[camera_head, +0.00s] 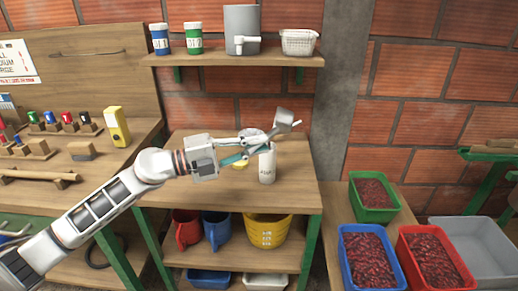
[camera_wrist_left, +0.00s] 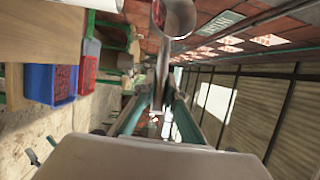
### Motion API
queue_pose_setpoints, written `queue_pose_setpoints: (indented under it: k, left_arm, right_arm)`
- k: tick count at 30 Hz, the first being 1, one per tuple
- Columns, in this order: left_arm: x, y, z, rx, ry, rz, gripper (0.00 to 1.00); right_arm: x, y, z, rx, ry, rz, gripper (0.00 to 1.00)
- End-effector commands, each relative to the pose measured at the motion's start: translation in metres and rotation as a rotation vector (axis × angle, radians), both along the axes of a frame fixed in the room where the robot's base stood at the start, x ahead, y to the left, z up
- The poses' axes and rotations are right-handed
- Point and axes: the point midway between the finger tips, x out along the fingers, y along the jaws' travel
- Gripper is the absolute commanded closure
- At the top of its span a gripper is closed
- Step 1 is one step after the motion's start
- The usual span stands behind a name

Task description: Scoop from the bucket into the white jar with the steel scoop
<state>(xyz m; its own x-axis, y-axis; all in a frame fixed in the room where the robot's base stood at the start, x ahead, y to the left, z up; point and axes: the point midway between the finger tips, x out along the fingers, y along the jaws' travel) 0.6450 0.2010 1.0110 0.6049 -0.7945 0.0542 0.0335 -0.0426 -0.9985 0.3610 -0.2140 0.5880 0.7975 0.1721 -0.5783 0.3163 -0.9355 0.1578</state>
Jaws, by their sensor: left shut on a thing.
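My left gripper (camera_head: 264,141) is shut on the handle of the steel scoop (camera_head: 284,120), above the wooden table. The scoop's cup is up and to the right of the fingers and looks tilted. A yellow bucket (camera_head: 267,231) stands on the lower shelf. My right gripper is not in view.
A round pale item (camera_head: 250,132) and a small yellow item sit behind the gripper, partly hidden. A shelf (camera_head: 235,60) above holds a grey tank (camera_head: 242,25), tubs and a white basket. Red and blue jugs stand below.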

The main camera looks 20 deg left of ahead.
Motion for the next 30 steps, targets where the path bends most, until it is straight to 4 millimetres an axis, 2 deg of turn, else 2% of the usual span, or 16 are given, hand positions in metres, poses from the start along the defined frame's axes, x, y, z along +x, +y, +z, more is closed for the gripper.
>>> queue_pose_setpoints:
  k: [9, 10, 12, 18, 24, 30]
  left_arm:
    - [0.000, 0.003, -0.009, -0.082, -0.014, 0.002, 1.00]
    - [0.000, 0.002, -0.014, -0.105, -0.014, 0.001, 1.00]
    - [0.001, 0.003, -0.021, -0.153, -0.020, 0.001, 1.00]
    - [0.001, 0.007, -0.030, -0.301, -0.046, 0.004, 1.00]
    - [0.000, 0.010, -0.021, -0.494, -0.095, 0.006, 1.00]
    - [-0.002, 0.011, -0.010, -0.592, -0.128, 0.003, 1.00]
  right_arm:
    - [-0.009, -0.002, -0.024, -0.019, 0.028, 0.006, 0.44]
    - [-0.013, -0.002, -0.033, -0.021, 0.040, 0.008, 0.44]
    - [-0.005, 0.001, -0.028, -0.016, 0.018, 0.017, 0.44]
    - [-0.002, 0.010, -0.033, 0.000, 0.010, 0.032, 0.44]
    - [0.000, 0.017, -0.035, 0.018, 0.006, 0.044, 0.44]
    - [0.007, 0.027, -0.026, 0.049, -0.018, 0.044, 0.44]
